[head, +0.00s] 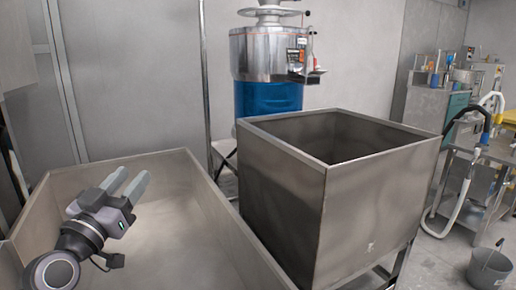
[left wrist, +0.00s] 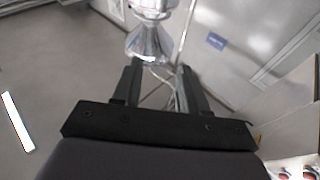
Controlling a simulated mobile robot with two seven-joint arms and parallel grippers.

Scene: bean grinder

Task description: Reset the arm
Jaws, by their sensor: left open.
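My left gripper (head: 127,184) is at the lower left of the head view, over the shallow metal bin. Its two grey fingers point up and away, and they are apart with nothing between them. In the left wrist view the same gripper (left wrist: 157,80) shows its two dark fingers spread. A shiny metal funnel-shaped part (left wrist: 150,42) shows beyond the fingertips, apart from them. My right gripper is in neither view.
A shallow metal bin (head: 190,225) lies under my left arm. A deep, square steel bin (head: 290,205) stands to its right. A grinder with a steel top (head: 262,52) and blue drum (head: 268,98) stands behind. A bucket (head: 490,268) sits at right.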

